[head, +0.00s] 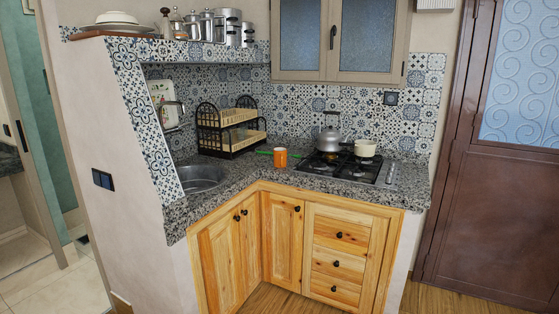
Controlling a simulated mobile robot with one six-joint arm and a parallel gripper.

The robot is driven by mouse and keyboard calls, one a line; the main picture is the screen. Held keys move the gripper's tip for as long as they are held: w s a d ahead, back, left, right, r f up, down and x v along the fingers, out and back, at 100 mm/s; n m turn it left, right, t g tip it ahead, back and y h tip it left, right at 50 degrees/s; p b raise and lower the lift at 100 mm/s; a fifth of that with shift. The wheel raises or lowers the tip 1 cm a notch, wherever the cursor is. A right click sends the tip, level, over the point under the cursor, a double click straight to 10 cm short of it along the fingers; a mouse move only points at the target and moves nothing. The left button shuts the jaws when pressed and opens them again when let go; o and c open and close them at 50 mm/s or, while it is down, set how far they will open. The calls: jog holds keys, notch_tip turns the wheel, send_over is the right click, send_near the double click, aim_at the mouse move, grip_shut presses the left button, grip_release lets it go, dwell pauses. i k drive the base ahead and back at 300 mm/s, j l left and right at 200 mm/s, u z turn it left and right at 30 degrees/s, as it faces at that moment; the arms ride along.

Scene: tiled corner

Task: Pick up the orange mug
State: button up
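An orange mug (280,157) stands upright on the speckled granite counter (240,177), in the corner between the sink and the gas hob. A thin green item (263,152) lies just left of the mug; I cannot tell what it is or whether it touches the mug. My gripper is not in view.
A gas hob (343,172) with a grey kettle (329,138) and a cream pot (365,149) is right of the mug. A dark rack (231,130) stands behind left, and a round sink (200,179) is at left. Wooden cabinets (283,232) are below. Bare counter lies in front.

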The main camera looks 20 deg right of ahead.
aim_at(280, 154)
jog(key=i+j+z, duration=0.15)
jog(key=i+z, duration=0.2)
jog(key=i, duration=3.3)
